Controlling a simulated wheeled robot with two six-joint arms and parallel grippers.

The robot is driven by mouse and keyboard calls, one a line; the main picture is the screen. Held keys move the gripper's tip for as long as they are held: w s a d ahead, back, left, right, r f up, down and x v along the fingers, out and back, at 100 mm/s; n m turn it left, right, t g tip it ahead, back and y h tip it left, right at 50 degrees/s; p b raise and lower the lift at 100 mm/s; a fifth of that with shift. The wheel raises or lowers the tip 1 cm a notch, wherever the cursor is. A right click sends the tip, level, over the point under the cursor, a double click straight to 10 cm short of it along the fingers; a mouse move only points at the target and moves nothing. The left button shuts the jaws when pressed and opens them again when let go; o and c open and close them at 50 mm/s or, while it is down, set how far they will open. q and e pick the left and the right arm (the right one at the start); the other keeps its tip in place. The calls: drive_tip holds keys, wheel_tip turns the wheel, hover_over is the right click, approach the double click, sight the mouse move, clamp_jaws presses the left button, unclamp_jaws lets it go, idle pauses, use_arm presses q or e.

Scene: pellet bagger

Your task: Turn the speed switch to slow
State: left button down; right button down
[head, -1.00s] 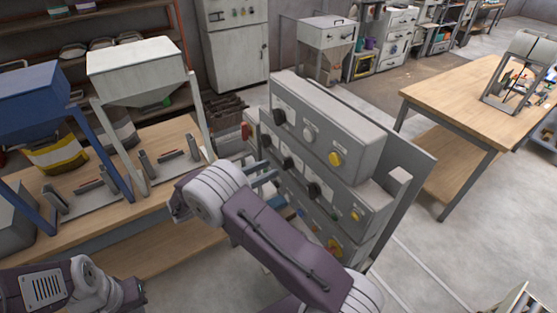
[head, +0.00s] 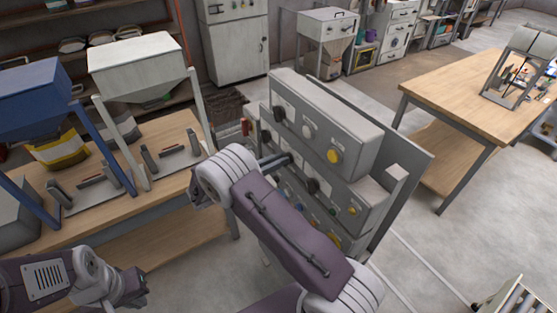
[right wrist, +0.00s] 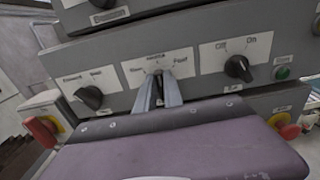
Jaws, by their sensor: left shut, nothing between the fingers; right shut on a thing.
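The speed switch (right wrist: 158,80) is a dark knob in the middle of a white label plate on the grey control panel (right wrist: 205,52). The plate's small words look like slow on the left and fast on the right. My right gripper (right wrist: 160,92) is shut on the knob and hides most of it, so its exact setting is hard to read. In the head view my right gripper (head: 283,160) reaches the panel's middle row from the left. My left gripper (head: 134,287) is shut and empty at the lower left, away from the panel.
A black knob (right wrist: 90,97) sits left of the switch, and an off/on knob (right wrist: 238,67) sits right of it. A green button (right wrist: 282,73) and red knobs (right wrist: 40,130) are nearby. A workbench with a white hopper (head: 135,62) stands left of the panel.

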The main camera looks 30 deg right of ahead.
drive_tip(key=shift+w+f+n+p, duration=0.15)
drive_tip(key=shift+n+p, duration=0.55)
drive_tip(key=shift+n, duration=0.9)
drive_tip(key=shift+w+r+n+p, duration=0.15)
drive_tip(key=shift+n+p, duration=0.6)
drive_tip(key=shift+n, duration=0.85)
drive_tip(key=shift+w+f+n+p, duration=0.15)
drive_tip(key=shift+n+p, duration=0.55)
drive_tip(key=shift+n, duration=0.9)
drive_tip(key=c, duration=1.5)
unclamp_jaws()
drive_tip(key=shift+o, duration=0.2)
drive_tip(key=shift+f, duration=0.1)
drive_tip(key=a+b, duration=0.4)
drive_tip(key=a, duration=0.5)
drive_tip(key=shift+s, duration=0.35)
